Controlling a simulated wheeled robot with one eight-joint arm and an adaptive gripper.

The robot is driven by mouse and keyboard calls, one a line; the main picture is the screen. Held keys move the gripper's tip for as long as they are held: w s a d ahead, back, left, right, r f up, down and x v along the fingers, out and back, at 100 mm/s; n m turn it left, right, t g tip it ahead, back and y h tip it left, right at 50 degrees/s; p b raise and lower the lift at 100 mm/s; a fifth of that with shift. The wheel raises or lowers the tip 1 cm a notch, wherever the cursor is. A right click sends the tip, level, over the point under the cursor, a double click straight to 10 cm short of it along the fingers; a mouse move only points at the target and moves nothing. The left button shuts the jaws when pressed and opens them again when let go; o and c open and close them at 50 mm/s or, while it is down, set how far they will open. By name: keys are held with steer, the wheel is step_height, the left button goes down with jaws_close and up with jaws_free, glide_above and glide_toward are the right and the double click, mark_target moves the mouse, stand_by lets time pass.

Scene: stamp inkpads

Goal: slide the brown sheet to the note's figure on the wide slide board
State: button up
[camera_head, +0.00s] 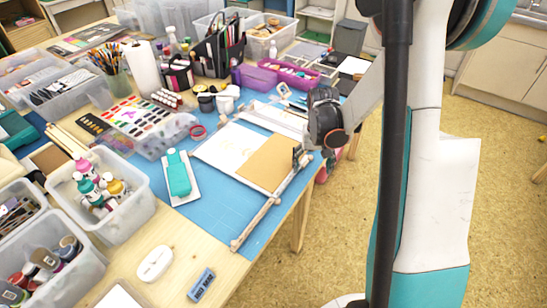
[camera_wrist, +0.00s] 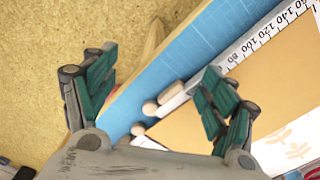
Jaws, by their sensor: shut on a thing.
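The brown sheet (camera_head: 266,163) lies over the right part of a white sheet with faint drawing (camera_head: 222,145), on the blue mat. It also shows in the wrist view (camera_wrist: 190,125). A white scale with printed numbers (camera_wrist: 262,36) runs beside it; 60 to 140 can be read. My gripper (camera_head: 301,156) is at the brown sheet's right edge. I cannot identify the note.
Bare mat shows near the front.

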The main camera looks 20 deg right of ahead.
steer(key=shift+d+f, duration=0.1)
steer(key=shift+d, duration=0.05)
steer(key=shift+r+p, duration=0.35)
steer(key=shift+r, duration=0.1)
steer(key=shift+c, duration=1.2)
steer(key=shift+r+p, duration=0.45)
steer(key=shift+r, duration=0.15)
jaws_close()
step_height(320, 180, up, 5)
steer(key=p, duration=0.3)
steer(key=shift+w, duration=0.1)
